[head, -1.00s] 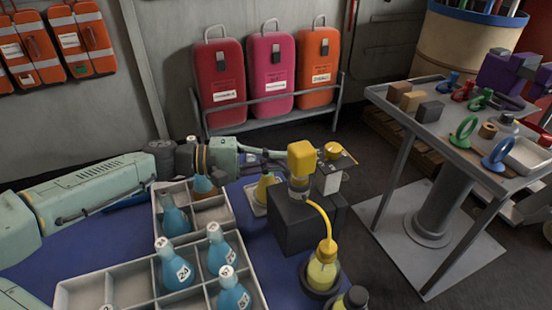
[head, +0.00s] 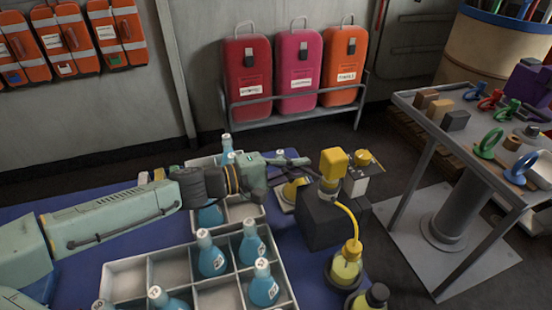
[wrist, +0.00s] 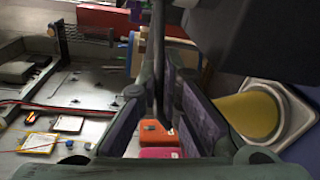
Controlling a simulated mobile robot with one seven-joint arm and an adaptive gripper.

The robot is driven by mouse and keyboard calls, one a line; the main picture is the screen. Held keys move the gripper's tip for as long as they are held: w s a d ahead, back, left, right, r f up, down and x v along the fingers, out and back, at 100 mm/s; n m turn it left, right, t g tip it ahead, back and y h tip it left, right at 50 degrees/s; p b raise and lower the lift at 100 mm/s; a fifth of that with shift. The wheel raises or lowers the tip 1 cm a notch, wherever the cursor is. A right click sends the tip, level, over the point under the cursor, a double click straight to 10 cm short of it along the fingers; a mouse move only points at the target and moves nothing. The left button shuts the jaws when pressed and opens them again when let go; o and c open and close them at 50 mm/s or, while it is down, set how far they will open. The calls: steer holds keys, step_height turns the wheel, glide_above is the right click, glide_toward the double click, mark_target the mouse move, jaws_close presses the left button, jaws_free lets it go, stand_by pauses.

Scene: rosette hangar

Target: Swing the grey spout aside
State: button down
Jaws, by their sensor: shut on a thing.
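My gripper (head: 290,160) reaches in from the left, beside the dispenser with a dark block (head: 330,222) and a yellow head (head: 333,163). In the wrist view its fingers (wrist: 165,105) are closed around a thin dark grey bar (wrist: 158,50), which looks like the grey spout. In the head view the fingers largely hide the spout, so its exact angle is unclear. A yellow flask (head: 296,190) stands on a pale square base below the fingers; it also shows at the right of the wrist view (wrist: 250,115). A yellow hose (head: 350,214) runs from the dispenser to a yellow bottle (head: 346,268).
A divided tray (head: 128,278) with several blue flasks stands in front, and a smaller flask tray (head: 240,212) is under my wrist. A grey side table (head: 435,142) with rings and blocks stands at the right. Suitcases (head: 297,76) stand on a wall rack behind.

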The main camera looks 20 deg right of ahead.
steer(key=shift+a+n+t, duration=0.4)
steer(key=shift+t, duration=0.3)
steer(key=c, duration=1.8)
jaws_free()
steer(key=shift+s, duration=0.1)
steer(key=shift+o, duration=0.2)
steer(key=a+r, duration=0.1)
steer(key=a, duration=1)
steer(key=shift+s+a, duration=0.2)
steer(key=shift+a, duration=0.2)
